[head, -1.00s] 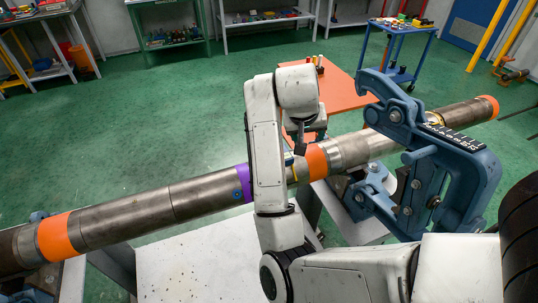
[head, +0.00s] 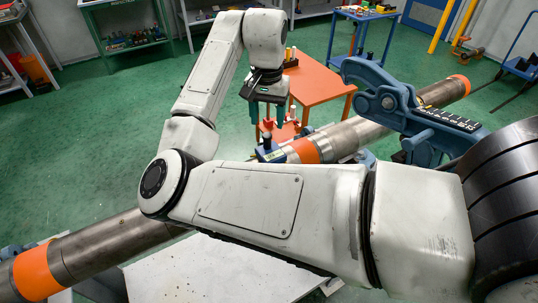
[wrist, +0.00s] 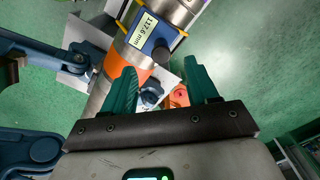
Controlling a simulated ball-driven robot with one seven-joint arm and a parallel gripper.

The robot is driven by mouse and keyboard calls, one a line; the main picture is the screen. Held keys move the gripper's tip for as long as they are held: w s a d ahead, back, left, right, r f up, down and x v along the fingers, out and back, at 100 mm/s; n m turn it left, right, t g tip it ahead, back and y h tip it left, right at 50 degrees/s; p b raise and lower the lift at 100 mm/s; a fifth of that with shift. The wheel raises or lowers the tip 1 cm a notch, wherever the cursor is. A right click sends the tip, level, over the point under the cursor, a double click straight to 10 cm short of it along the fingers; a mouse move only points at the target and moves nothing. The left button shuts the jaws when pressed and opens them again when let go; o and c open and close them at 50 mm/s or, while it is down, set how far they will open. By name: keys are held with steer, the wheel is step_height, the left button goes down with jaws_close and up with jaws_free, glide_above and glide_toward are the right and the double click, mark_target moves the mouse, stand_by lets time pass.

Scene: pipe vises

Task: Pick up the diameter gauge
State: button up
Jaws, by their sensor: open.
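The diameter gauge (wrist: 155,38) is a blue body with a lit display reading 117.6 mm and a yellow edge. It sits against the steel pipe beside an orange band in the wrist view. In the head view the gauge (head: 268,152) is small and partly hidden by my arm. My gripper (head: 267,112) hangs above and behind the pipe, apart from the gauge. In the wrist view my gripper (wrist: 160,72) has its two green fingers spread, with a dark blue knob (wrist: 151,95) seen between them. I cannot tell if the knob belongs to the gauge.
The long pipe (head: 108,240) with orange bands runs diagonally across. A blue vise (head: 385,100) clamps it at right. An orange table (head: 315,82) with bottles stands behind my gripper. A blue cart (head: 362,22) is further back. Green floor is open at left.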

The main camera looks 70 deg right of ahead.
mark_target(267, 135)
steer(key=shift+w+f+p, duration=0.1)
steer(key=shift+f+p, duration=0.5)
steer(key=shift+f, duration=2.85)
jaws_close()
